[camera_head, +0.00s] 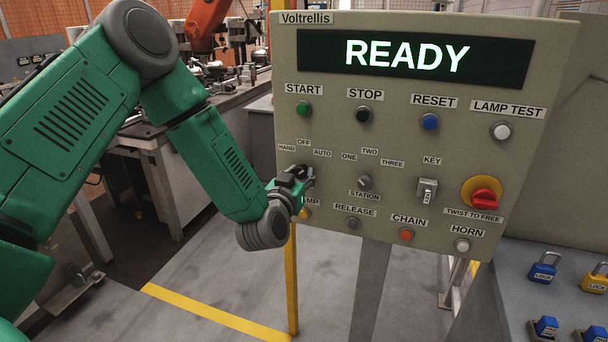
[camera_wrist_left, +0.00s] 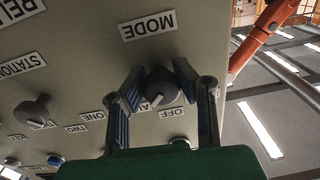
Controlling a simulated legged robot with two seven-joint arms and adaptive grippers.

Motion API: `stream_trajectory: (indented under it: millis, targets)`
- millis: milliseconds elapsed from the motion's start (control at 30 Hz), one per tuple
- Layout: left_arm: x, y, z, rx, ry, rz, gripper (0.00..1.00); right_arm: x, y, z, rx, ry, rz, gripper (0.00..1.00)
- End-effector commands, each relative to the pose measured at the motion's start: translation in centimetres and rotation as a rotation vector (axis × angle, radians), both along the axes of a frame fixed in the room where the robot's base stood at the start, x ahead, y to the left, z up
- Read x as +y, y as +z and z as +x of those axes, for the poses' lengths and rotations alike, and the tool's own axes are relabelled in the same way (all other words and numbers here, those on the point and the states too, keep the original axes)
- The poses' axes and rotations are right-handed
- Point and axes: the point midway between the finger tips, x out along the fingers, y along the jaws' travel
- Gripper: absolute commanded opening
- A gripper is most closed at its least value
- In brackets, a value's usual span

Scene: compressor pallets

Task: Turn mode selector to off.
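The mode selector is a dark round knob (camera_wrist_left: 162,88) under the MODE label, which appears upside down in the left wrist view. A pale pointer line shows on its face; I cannot tell exactly which label it points at. The OFF label (camera_wrist_left: 180,141) shows there, and also in the head view (camera_head: 303,141). My left gripper (camera_wrist_left: 160,72) has its two fingers on either side of the knob, spread slightly wider than it. Firm contact is not visible. In the head view my left gripper (camera_head: 300,180) is at the panel's left edge and hides the knob. My right gripper is out of view.
The control panel (camera_head: 400,85) reads READY. A station knob (camera_head: 364,182), a key switch (camera_head: 427,190), a red twist stop (camera_head: 484,195) and several push buttons are to the right. Padlocks (camera_head: 543,268) lie at the lower right. An orange robot arm (camera_head: 207,20) stands behind.

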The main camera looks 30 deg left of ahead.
Motion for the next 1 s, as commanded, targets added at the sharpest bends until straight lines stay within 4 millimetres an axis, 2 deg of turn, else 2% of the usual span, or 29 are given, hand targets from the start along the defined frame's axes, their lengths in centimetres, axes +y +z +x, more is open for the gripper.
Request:
stream_trajectory:
  millis: [33,467,1000]
  targets:
    - [-1.1,0.3,0.1,-0.007,-0.033,-0.006,0.00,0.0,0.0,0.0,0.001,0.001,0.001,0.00]
    - [-0.9,0.3,0.2,-0.021,-0.029,-0.055,0.00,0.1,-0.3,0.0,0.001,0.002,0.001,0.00]
    - [-0.7,0.1,0.1,-0.122,-0.027,-0.451,0.00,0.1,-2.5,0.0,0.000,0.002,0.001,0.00]
